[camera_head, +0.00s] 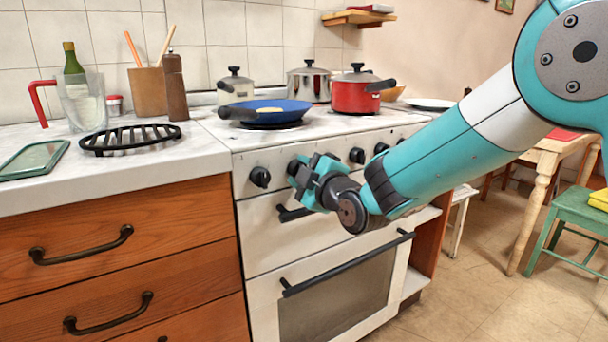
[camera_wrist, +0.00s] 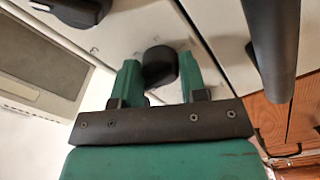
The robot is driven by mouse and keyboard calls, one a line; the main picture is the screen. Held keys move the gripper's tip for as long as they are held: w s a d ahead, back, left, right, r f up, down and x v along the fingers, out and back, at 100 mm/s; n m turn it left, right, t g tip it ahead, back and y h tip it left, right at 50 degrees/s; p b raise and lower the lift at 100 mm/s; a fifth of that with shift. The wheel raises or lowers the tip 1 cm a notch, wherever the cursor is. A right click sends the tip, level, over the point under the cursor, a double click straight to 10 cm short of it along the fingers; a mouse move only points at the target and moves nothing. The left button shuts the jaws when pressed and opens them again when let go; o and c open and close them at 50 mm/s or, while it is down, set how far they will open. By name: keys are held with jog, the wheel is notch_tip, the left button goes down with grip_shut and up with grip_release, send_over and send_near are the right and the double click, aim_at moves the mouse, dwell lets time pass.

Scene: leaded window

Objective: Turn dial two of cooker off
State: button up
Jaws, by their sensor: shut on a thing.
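The white cooker (camera_head: 285,240) has a row of black dials along its front panel. Dial two (camera_head: 294,168), second from the left, is partly hidden by my gripper (camera_head: 303,171). In the wrist view, the round black dial (camera_wrist: 158,66) sits between the two green fingers of my gripper (camera_wrist: 160,74). The fingers are shut on the dial from either side. The dial's pointer mark is not visible, so its setting cannot be told.
The leftmost dial (camera_head: 260,177) is close to the gripper. A blue frying pan (camera_head: 270,109) and a red pot (camera_head: 355,94) stand on the hob. The black oven handle (camera_head: 345,264) juts out below. Wooden drawers (camera_head: 120,265) stand to the left.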

jog(key=o, duration=0.9)
jog(key=b+v, duration=0.3)
jog(key=v, duration=1.4)
jog(key=shift+s+d, duration=0.15)
jog(key=shift+d, duration=0.05)
